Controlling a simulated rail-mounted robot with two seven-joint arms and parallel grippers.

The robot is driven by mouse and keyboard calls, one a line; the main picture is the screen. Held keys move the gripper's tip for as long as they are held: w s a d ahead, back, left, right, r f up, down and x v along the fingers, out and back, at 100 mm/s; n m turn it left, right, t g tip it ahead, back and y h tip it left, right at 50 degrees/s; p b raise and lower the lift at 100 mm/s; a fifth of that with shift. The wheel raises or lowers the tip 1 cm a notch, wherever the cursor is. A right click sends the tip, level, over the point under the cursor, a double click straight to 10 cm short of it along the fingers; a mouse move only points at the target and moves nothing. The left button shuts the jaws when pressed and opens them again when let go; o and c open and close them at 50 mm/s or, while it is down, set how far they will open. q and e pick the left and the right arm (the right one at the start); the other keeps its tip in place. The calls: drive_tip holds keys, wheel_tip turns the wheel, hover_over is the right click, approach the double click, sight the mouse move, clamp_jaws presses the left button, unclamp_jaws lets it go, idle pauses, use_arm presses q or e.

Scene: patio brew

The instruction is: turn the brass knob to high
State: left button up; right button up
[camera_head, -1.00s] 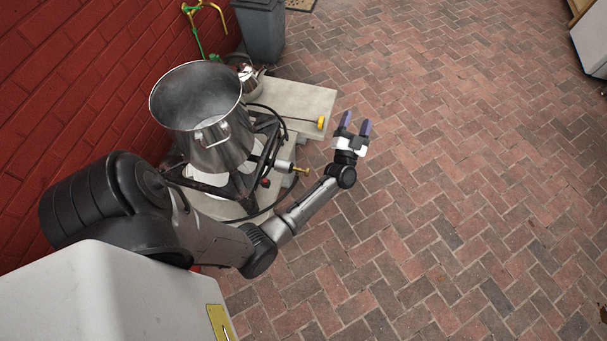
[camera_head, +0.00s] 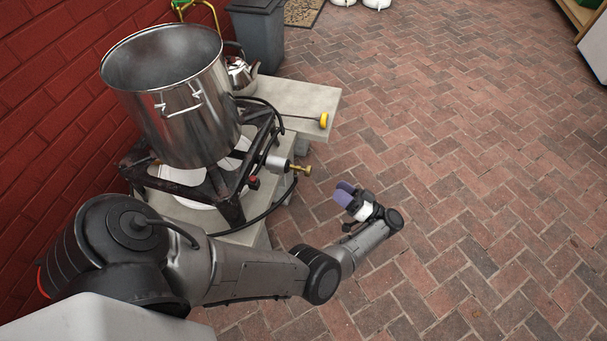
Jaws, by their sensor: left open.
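The brass knob (camera_head: 304,170) sticks out to the right from the silver valve body (camera_head: 277,163) at the front of the burner stand (camera_head: 230,205). My left gripper (camera_head: 342,192) is open and empty. Its two purple-grey fingertips point up and left toward the knob, a short gap to the right of and below it in the picture. Nothing is between the fingers. The knob's setting marks are too small to read. My right gripper is not in view.
A large steel pot (camera_head: 185,105) stands on the burner. A kettle (camera_head: 240,75) sits behind it. A yellow knob (camera_head: 323,120) ends a thin rod over the concrete slab (camera_head: 300,97). A black hose (camera_head: 268,222) loops below the valve. Open brick paving lies to the right.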

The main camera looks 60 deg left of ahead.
sight(307, 171)
use_arm(q)
drive_tip(key=shift+g, duration=0.3)
drive_tip(key=x, duration=0.4)
drive_tip(key=b+x, duration=0.1)
drive_tip(key=x, duration=0.8)
drive_tip(key=shift+s+a+f, duration=0.2)
drive_tip(key=shift+s+f, duration=0.05)
drive_tip(key=shift+s, duration=0.1)
drive_tip(key=c, duration=0.9)
drive_tip(key=shift+n, duration=0.3)
